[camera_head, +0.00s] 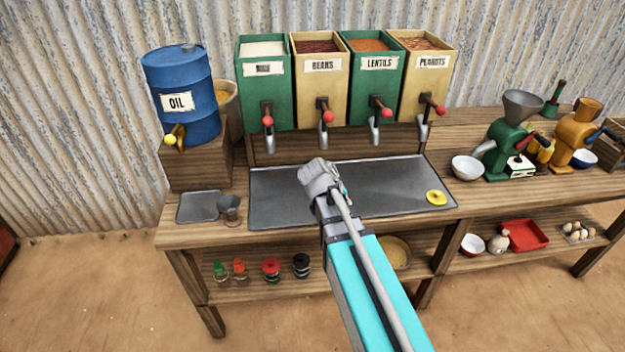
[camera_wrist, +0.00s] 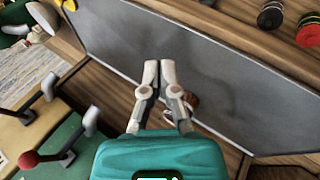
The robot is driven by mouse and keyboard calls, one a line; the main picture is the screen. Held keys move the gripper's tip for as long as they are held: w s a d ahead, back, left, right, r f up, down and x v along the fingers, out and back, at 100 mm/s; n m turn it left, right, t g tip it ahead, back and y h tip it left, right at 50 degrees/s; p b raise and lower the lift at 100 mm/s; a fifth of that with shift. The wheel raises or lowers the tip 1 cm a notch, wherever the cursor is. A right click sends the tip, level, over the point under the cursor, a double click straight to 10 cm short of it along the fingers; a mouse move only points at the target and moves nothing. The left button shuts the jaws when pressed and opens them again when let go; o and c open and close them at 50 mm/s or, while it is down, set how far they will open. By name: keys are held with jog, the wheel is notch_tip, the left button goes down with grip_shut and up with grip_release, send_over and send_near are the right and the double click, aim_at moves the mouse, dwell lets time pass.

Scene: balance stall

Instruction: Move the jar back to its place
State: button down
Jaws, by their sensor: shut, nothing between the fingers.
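My gripper (camera_head: 318,170) is over the metal tray (camera_head: 280,205) on the bench, with its fingers shut and empty. In the wrist view its fingertips (camera_wrist: 158,66) are close together over the same tray (camera_wrist: 240,105). A small brownish-red thing with a pale, glassy part (camera_wrist: 190,101) shows partly behind the right finger. It may be the jar, but the fingers hide much of it and I cannot tell if they touch it. In the head view my gripper and arm cover that spot. A yellow disc, like a lid (camera_head: 436,197), lies at the tray's right end.
Bins with red-knobbed spouts (camera_head: 322,80) stand behind the tray. A blue oil drum (camera_head: 182,95) is at left, near a grey cup (camera_head: 229,208). A white bowl (camera_head: 467,167) and grinders are at right. Small lidded containers (camera_head: 238,268) stand on the lower shelf. Much of the tray is clear.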

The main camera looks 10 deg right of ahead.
jog(key=w+a+f+n+t+h+b, duration=0.1)
jog(key=w+b, duration=0.2)
jog(key=w+a+f+n+t+h+b, duration=0.1)
jog(key=w+f+b, duration=0.1)
jog(key=w+b, duration=0.1)
jog(key=w+a+f+t+h+b, duration=0.1)
jog(key=w+f+t+h+b, duration=0.1)
jog(key=w+b, duration=0.1)
jog(key=shift+w+f+n+b, duration=0.1)
jog(key=shift+w+n+b, duration=0.3)
jog(key=shift+b, duration=0.2)
jog(key=w+a+n+t+b, duration=0.1)
jog(key=w+a+t+b, duration=0.1)
jog(key=a+b, duration=0.1)
jog(key=w+a+f+n+t+h+b, duration=0.1)
jog(key=w+a+b, duration=0.2)
jog(key=b, duration=0.1)
jog(key=w+a+f+n+t+b, duration=0.1)
jog(key=w+a+n+t+b, duration=0.1)
jog(key=w+a+b, duration=0.1)
jog(key=shift+f+t+h, duration=0.25)
jog(key=shift+t+h, duration=0.05)
jog(key=shift+h, duration=0.1)
jog(key=shift+w+a+r+n+t+b, duration=0.15)
jog(key=shift+w+a+n+t+b, duration=0.2)
jog(key=shift+a+b, duration=0.2)
jog(key=shift+d, duration=0.1)
jog(key=shift+x, duration=5)
